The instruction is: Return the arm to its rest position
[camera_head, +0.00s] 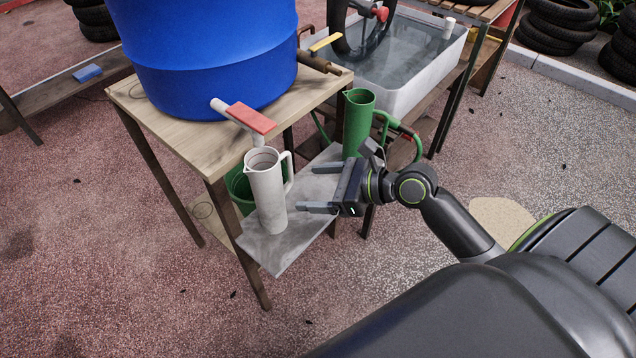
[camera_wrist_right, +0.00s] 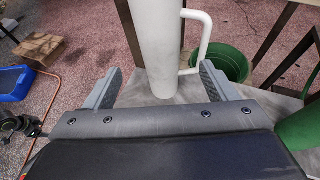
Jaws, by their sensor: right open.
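My right gripper (camera_head: 318,188) is open, with its two fingers pointing left toward a white pitcher (camera_head: 268,195). The pitcher stands upright on a grey shelf (camera_head: 280,252) under the white tap with the red handle (camera_head: 250,118). In the right wrist view the white pitcher (camera_wrist_right: 160,50) rises just beyond the open fingertips (camera_wrist_right: 160,85), with its handle on the right. The fingers appear clear of the pitcher, and nothing is held. My left gripper is not in view.
A blue barrel (camera_head: 205,60) stands on the wooden table (camera_head: 190,140). A green pitcher (camera_head: 358,120) stands behind my right wrist. A green bucket (camera_head: 238,185) is below the shelf. A water tub (camera_head: 410,85) is at the back. Open ground lies at the front left.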

